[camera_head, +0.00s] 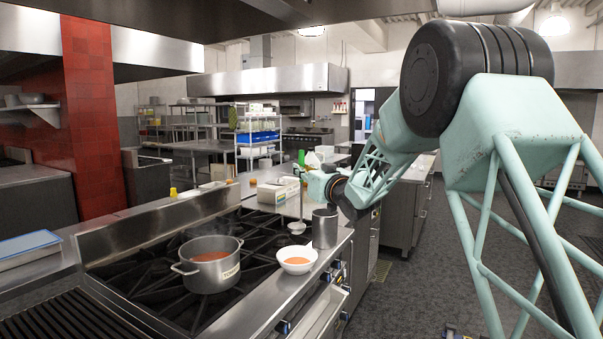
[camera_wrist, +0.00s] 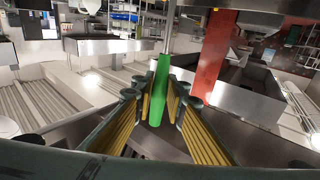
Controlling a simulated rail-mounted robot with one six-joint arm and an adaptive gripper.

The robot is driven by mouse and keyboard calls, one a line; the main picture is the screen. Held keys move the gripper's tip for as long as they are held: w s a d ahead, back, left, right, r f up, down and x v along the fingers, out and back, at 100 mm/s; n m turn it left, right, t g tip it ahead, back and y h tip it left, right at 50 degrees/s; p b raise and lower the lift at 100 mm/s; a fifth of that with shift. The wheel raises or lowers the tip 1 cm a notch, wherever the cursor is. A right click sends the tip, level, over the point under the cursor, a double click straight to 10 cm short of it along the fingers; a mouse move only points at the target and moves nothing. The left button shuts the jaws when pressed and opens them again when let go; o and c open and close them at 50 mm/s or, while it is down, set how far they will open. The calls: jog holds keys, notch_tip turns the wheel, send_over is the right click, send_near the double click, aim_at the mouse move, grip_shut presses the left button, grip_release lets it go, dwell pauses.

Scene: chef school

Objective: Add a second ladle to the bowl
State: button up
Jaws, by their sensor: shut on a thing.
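My gripper (camera_head: 315,184) is shut on the green handle of a ladle (camera_head: 301,158). The ladle hangs upright, its thin shaft pointing down to a small scoop at the right side of the stove. In the wrist view the green ladle handle (camera_wrist: 153,100) stands between my yellow-padded fingers (camera_wrist: 157,100). A white bowl (camera_head: 297,269) with orange-red soup sits on the front edge of the stove, in front of the scoop and apart from it. A steel pot (camera_head: 207,280) of similar soup stands on the burners to the left.
A steel canister (camera_head: 325,229) stands close to the right of the scoop, behind the white bowl. A white container (camera_head: 279,191) is on the counter behind. The black burner grates (camera_head: 150,284) are bare around the pot. The floor aisle at the right is clear.

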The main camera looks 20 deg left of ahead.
jog(key=shift+r+p, duration=0.45)
jog(key=shift+r, duration=0.8)
jog(key=shift+w, duration=0.15)
